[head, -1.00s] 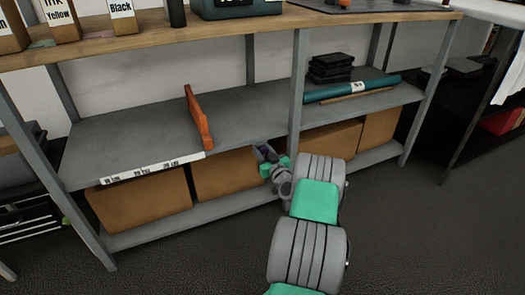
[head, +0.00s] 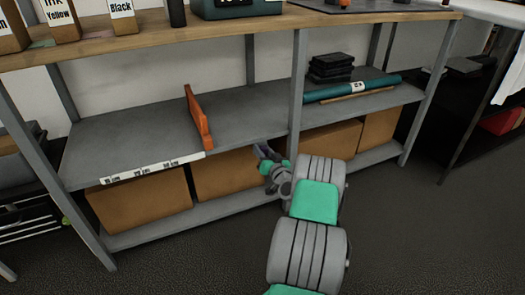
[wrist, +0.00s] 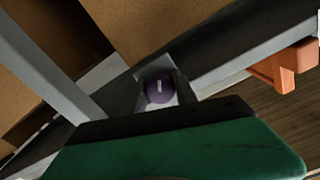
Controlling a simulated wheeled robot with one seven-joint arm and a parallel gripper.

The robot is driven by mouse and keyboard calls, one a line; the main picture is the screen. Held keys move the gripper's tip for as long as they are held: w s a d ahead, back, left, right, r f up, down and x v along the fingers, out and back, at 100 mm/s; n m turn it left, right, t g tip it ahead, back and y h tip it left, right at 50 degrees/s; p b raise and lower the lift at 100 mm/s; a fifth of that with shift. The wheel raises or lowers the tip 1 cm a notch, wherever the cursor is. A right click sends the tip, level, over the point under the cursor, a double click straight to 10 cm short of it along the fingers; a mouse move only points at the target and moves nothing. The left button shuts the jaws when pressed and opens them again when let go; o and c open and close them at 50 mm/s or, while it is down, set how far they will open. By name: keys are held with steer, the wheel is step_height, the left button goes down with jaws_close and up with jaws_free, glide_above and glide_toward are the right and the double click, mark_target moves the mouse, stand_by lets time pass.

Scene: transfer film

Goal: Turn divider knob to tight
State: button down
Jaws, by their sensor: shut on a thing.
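The purple knob (wrist: 154,97) with a short white mark shows between the fingers of my gripper (wrist: 161,77) in the wrist view. My gripper is shut on the knob. In the head view, my gripper (head: 265,153) is just below the middle shelf's front edge, left of the middle post. The knob is hidden there. An orange divider (head: 197,118) stands upright on the middle shelf, and an orange part shows at the right of the wrist view (wrist: 285,66). I cannot read any tight marking.
The grey shelf (head: 130,140) has a white label strip (head: 150,168) along its front edge. Cardboard boxes (head: 140,205) stand below. A grey post (head: 298,85) rises close to my gripper. A teal roll (head: 340,89) and black cases (head: 331,67) lie to the right.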

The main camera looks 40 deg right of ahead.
steer(key=c, duration=1)
jaws_free()
steer(key=shift+o, duration=0.2)
steer(key=p+v, duration=0.2)
steer(key=v, duration=0.5)
steer(key=shift+s, duration=0.4)
steer(key=shift+a, duration=0.1)
